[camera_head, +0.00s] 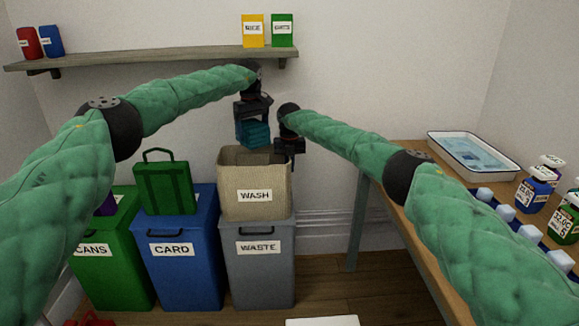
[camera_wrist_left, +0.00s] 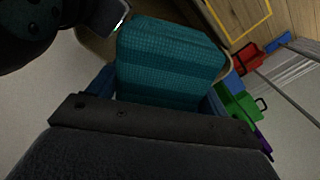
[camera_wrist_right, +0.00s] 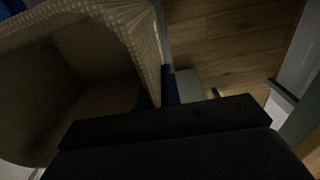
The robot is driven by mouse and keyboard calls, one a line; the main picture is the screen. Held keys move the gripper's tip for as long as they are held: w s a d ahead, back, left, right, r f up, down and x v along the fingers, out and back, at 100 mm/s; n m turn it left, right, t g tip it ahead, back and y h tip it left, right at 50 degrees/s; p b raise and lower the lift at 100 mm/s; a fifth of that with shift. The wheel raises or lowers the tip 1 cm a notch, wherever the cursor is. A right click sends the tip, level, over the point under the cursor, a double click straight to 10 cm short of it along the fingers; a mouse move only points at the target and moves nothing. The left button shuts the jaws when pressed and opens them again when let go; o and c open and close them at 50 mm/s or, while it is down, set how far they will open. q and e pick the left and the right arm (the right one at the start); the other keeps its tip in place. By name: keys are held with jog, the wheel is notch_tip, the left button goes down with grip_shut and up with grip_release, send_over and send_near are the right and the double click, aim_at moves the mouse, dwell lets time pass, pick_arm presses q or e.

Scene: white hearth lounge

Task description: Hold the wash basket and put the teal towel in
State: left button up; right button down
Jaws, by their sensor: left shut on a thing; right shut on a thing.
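The wash basket (camera_head: 235,205) is beige, woven, and labelled WASH. It sits on the grey WASTE bin in the head view. My right gripper (camera_head: 288,150) is shut on the basket's right rim; the rim and inside wall of the basket (camera_wrist_right: 100,50) show in the right wrist view, and the visible inside looks empty. My left gripper (camera_head: 254,115) is shut on the folded teal towel (camera_head: 254,133) and holds it above the basket opening. The towel (camera_wrist_left: 170,60) hangs below the fingers in the left wrist view, hiding much of the basket.
A blue CARD bin (camera_head: 180,270) with a green bag (camera_head: 165,188) on top and a green CANS bin (camera_head: 112,270) stand left of the WASTE bin (camera_head: 258,270). A shelf (camera_head: 150,57) hangs above. A table (camera_head: 398,152) at the right bears a white tray (camera_head: 440,150) and bottles.

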aim_at(252, 123)
pick_arm(q)
jog(key=shift+f, duration=1.75)
jog(key=o, duration=1.2)
notch_tip(252, 123, up, 12)
jog(key=shift+f, duration=0.1)
pick_arm(e)
jog(key=c, duration=1.5)
grip_release()
jog(key=shift+r, duration=0.1)
